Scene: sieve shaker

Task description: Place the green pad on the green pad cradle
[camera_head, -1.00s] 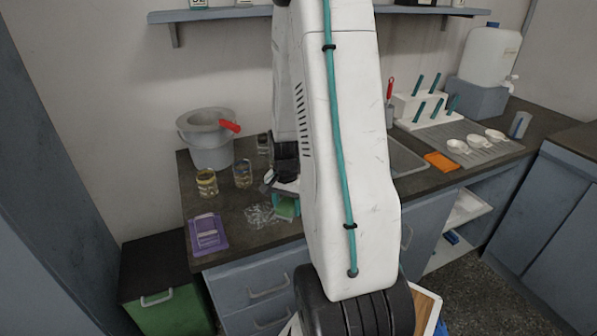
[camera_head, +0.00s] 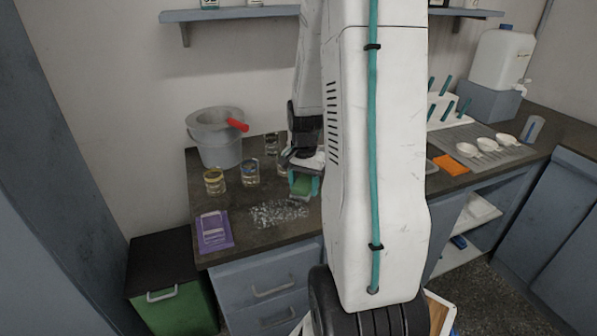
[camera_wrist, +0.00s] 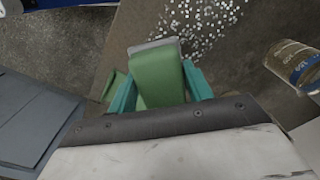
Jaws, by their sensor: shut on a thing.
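My gripper (camera_wrist: 160,88) has teal fingers and is shut on the green pad (camera_wrist: 158,75), a green block with a grey far end. In the head view, my gripper (camera_head: 304,184) and the green pad (camera_head: 302,186) are above the dark counter, just right of a patch of white granules. A smaller green piece (camera_wrist: 113,86) shows beside the left finger in the wrist view; I cannot tell whether it is the green pad cradle. I cannot make out the cradle in the head view, where my arm hides part of the counter.
White granules (camera_head: 278,213) lie scattered on the counter (camera_head: 245,240). Glass jars (camera_head: 215,181) and a grey bucket (camera_head: 215,145) stand behind them. A purple item (camera_head: 214,231) lies near the front left edge. An orange item (camera_head: 450,165) and white scoops (camera_head: 480,146) are at right.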

